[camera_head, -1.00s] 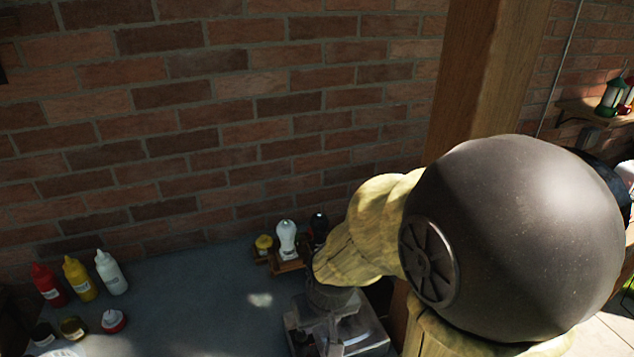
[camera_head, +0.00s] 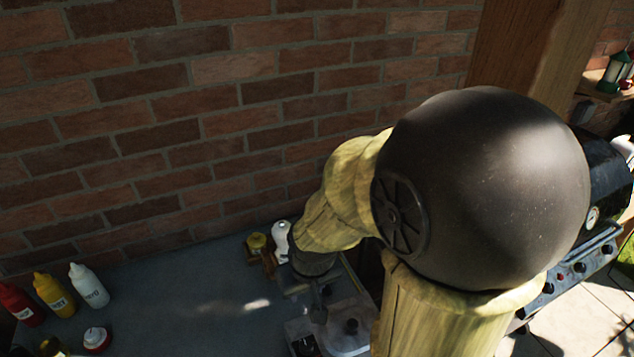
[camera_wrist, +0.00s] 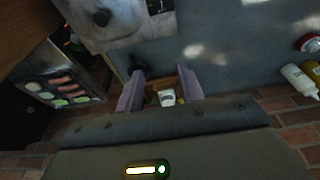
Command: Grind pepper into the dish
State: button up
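A white shaker (camera_head: 281,241) stands in a small wooden caddy (camera_head: 269,262) by the brick wall, beside a yellow-topped item (camera_head: 256,243). My gripper (camera_wrist: 160,75) is open and apparently empty. In the wrist view, the white shaker (camera_wrist: 167,98) and part of the caddy (camera_wrist: 152,101) show between its two purple fingers. A dark, unclear object (camera_wrist: 137,62) lies near the left fingertip. I cannot make out a pepper grinder for certain; my arm covers the right side of the caddy in the head view. I cannot tell which container is the dish.
A metal unit with a knobbed lid (camera_head: 346,331) stands right of the caddy. A tray of colourful slices (camera_wrist: 62,86) shows in the wrist view. Red (camera_head: 20,304), yellow (camera_head: 53,295) and white (camera_head: 89,286) bottles stand at left. The grey counter (camera_head: 180,295) between is clear.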

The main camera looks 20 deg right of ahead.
jog(key=o, duration=0.4)
jog(key=shift+w, duration=0.15)
jog(key=shift+c, duration=0.2)
jog(key=shift+o, duration=0.6)
jog(key=w+d+r+m+g+p, duration=0.1)
jog(key=w+d+r+m+p, duration=0.2)
jog(key=w+m, duration=0.5)
jog(key=shift+w+d+r, duration=0.55)
jog(key=shift+w+r, duration=0.35)
jog(key=shift+w, duration=0.1)
jog(key=w+d+r+m+p, duration=0.1)
jog(key=w+d+m, duration=0.1)
jog(key=w+m, duration=0.1)
jog(key=w+d+r+m+g, duration=0.1)
jog(key=w+d+m, duration=0.1)
jog(key=m, duration=0.1)
jog(key=w+d+r+m+p, duration=0.1)
jog(key=w+d+m, duration=0.1)
jog(key=w+m, duration=0.1)
jog(key=shift+w+d+r+g+p, duration=0.3)
jog(key=shift+w+r, duration=0.05)
jog(key=shift+w+d+m, duration=0.2)
jog(key=shift+m, duration=0.4)
jog(key=shift+s+r, duration=0.1)
jog(key=shift+f+b, duration=2.5)
jog(key=shift+f, duration=0.45)
jog(key=shift+f+b, duration=1.15)
jog(key=shift+f, duration=0.95)
